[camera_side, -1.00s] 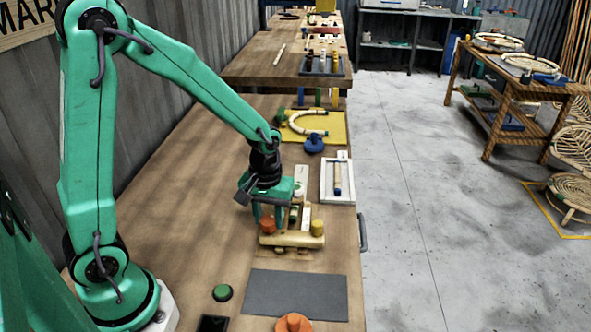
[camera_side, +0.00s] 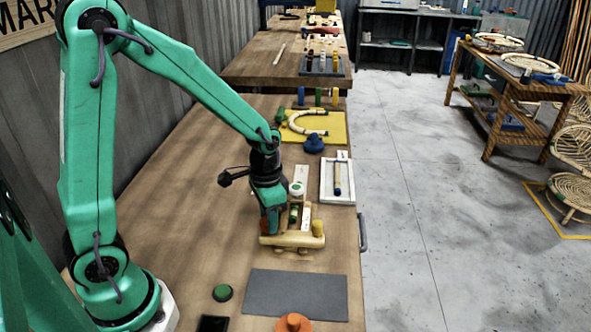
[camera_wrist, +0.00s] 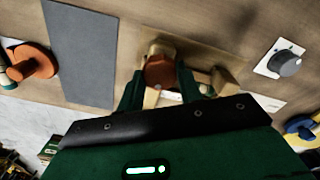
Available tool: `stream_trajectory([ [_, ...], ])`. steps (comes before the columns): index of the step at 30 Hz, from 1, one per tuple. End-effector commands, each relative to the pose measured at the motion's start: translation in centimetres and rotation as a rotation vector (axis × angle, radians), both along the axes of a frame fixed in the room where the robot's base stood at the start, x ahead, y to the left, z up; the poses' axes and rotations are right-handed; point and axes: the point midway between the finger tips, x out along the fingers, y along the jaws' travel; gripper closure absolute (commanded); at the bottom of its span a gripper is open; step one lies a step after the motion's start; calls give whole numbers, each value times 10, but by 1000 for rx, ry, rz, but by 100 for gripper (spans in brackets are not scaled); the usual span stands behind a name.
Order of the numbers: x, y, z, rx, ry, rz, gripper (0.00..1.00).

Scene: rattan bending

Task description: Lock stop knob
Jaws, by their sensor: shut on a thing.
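The rust-orange knob (camera_wrist: 160,71) sits on the pale wooden jig (camera_side: 290,240), at its left end in the side view. My gripper (camera_side: 267,229) points down over that end, and its fingers hide most of the knob there. In the wrist view, the two green fingers of my gripper (camera_wrist: 159,80) stand on either side of the knob and are shut on it. A yellow knob (camera_side: 318,228) stands at the jig's right end, apart from my gripper. I cannot tell whether the orange knob is tight.
A grey mat (camera_side: 295,294) lies in front of the jig, with an orange round piece (camera_side: 294,323) beyond its near edge. A green button (camera_side: 222,293) is to its left. A white tray (camera_side: 350,181) lies behind, at the table's right edge. Left of the jig, the table is clear.

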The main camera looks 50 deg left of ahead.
Motion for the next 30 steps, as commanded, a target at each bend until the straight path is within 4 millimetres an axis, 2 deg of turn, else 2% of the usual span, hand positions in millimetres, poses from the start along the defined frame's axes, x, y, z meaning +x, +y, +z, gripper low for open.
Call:
stream_trajectory([
  [9, 0, 0, 1, 0, -1, -120, 88],
  [22, 0, 0, 2, 0, -1, -135, 88],
  [23, 0, 0, 2, 0, -1, -134, 63],
  [26, 0, 0, 1, 0, -1, -134, 43],
  [30, 0, 0, 1, 0, -1, -134, 43],
])
